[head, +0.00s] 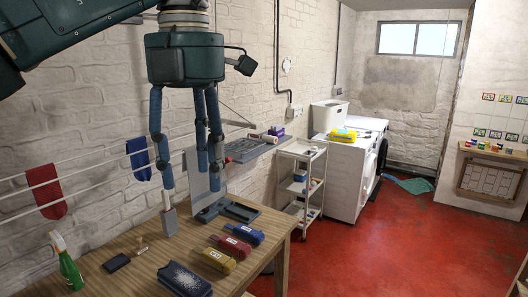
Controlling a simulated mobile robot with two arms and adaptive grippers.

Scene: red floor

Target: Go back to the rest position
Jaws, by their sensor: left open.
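My left gripper (190,180) hangs down from my left arm at the upper left of the head view, with its dark blue fingers spread apart. I see nothing held between them. The fingertips are over the back part of the wooden table (142,232). My right gripper is not in view.
Blue (244,233), red (231,246) and yellow (213,260) items lie on the table near a dark blue brush-like block (185,280). A green spray bottle (68,268) stands left.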

